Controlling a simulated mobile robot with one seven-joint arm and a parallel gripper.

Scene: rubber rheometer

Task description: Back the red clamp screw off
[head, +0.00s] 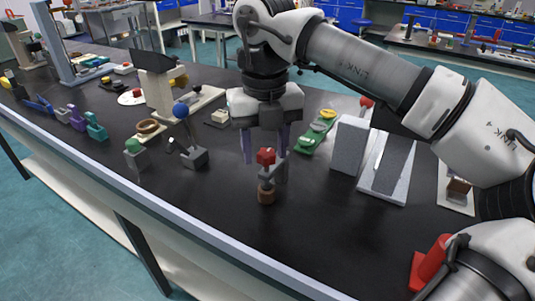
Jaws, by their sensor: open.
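The red clamp screw (266,156) is a small red knob on top of a grey clamp (268,176), which stands upright on the dark bench and has a brown round piece (266,196) at its foot. My gripper (266,150) points straight down over the clamp. Its two purplish fingers are apart, one to the left and one to the right of the red screw. I cannot tell whether either finger touches the screw.
A post with a blue ball (181,110) and a green-topped piece (134,147) stand to the left. A green board (315,132), a grey block (348,146) and a sloped panel (387,166) stand to the right. The bench (250,240) is clear in front of the clamp.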

